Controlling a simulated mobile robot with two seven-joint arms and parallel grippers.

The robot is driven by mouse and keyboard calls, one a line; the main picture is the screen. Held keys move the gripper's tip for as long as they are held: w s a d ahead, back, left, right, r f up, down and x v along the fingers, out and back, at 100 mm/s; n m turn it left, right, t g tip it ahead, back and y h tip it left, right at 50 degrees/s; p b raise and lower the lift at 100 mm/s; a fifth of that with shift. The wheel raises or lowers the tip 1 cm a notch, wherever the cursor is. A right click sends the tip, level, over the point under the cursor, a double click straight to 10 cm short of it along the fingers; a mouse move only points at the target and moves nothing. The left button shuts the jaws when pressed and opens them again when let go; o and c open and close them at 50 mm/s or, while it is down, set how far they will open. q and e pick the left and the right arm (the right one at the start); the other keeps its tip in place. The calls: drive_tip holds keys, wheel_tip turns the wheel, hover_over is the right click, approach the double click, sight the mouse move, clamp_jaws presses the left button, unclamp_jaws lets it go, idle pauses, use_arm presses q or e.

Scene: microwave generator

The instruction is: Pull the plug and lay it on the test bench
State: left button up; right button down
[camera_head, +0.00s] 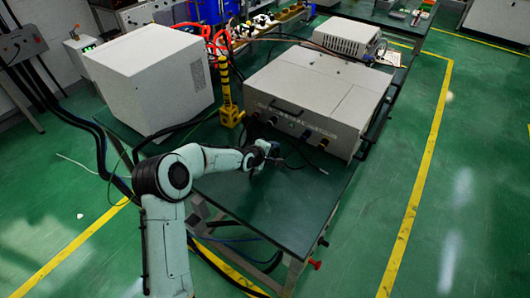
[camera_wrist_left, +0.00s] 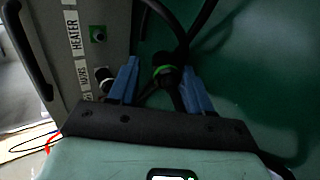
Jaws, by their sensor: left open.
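My left gripper (camera_head: 268,152) is over the green test bench (camera_head: 250,207), just in front of the grey generator cabinet (camera_head: 318,97). In the left wrist view its two blue fingers (camera_wrist_left: 161,88) stand apart. A black plug with a green ring (camera_wrist_left: 163,76) shows between them, with dark cable near it. I see a gap between the fingers, and no clear grip on the plug. A light round connector (camera_wrist_left: 104,77) sits on the labelled panel beside the left finger. In the head view the gripper hides the plug. My right gripper is not in view.
A black cable (camera_head: 305,160) lies on the bench right of the gripper. A yellow post (camera_head: 228,95) and a white box (camera_head: 150,75) stand at left. The bench's front part is clear.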

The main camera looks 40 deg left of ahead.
use_arm(q)
drive_tip(key=v, duration=0.5)
drive_tip(key=shift+s+a, duration=0.15)
drive_tip(key=shift+s, duration=0.15)
drive_tip(key=p+v, duration=0.3)
drive_tip(key=v, duration=0.4)
drive_tip(key=shift+r+p, duration=0.35)
drive_tip(key=shift+p, duration=0.05)
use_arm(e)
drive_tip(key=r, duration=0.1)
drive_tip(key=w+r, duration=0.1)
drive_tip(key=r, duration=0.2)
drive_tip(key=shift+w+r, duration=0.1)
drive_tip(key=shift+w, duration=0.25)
